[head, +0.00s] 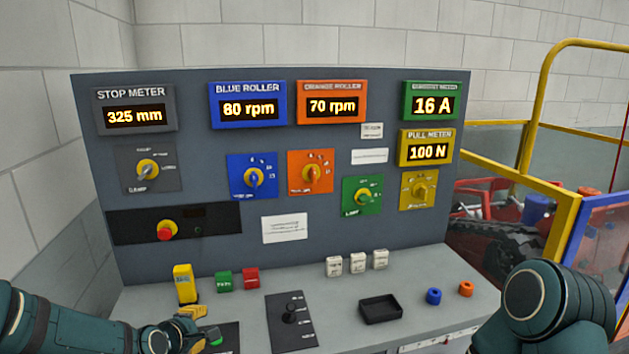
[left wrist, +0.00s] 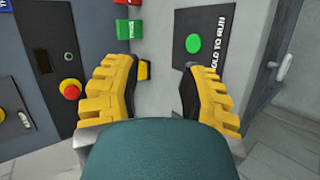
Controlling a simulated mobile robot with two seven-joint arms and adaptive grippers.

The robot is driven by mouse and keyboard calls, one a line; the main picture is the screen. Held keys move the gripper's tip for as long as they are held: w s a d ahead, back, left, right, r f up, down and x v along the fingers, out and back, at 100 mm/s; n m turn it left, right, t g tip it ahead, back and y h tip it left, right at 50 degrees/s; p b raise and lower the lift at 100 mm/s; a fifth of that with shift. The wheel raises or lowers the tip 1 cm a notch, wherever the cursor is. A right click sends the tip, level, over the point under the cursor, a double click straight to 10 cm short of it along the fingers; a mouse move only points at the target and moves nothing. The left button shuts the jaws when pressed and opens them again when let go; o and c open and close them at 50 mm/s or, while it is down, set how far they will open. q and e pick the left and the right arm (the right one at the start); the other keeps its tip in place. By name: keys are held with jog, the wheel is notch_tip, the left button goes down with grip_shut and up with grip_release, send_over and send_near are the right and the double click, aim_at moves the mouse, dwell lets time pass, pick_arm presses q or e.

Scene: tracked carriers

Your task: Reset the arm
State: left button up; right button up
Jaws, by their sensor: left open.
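My left gripper (head: 197,328) is at the front left of the console desk, beside a black plate with a green button (head: 215,338). In the left wrist view my left gripper (left wrist: 160,68) has its two yellow fingers apart with nothing between them. The green button (left wrist: 193,43) lies beyond the right fingertip on the plate (left wrist: 216,50) marked HOLD TO RUN. My left arm (head: 70,322) comes in low from the left. My right arm (head: 557,305) is bent at the lower right; its gripper is out of view.
A yellow block (head: 184,284), a green block (head: 223,282) and a red block (head: 251,277) stand on the desk. A red stop button (head: 166,231) is on the panel. Yellow rails (head: 545,185) stand right.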

pick_arm(q)
jog(key=s+d+f+m+g+b, duration=0.1)
jog(key=s+d+f+m+g, duration=0.2)
jog(key=s+d+f+m, duration=0.2)
jog(key=s+d+f+m+g+h+b, duration=0.1)
jog(key=s+d+f+m, duration=0.4)
jog(key=s+f, duration=0.5)
jog(key=s+d+f+m+g+h+b, duration=0.1)
jog(key=s+d+f+m+g+b, duration=0.1)
jog(key=s+d+f+m+g, duration=0.3)
notch_tip(320, 180, down, 8)
jog(key=s+d, duration=0.1)
jog(key=s, duration=0.2)
jog(key=shift+r+m+b, duration=0.2)
jog(key=shift+m+b, duration=0.15)
jog(key=shift+m, duration=0.05)
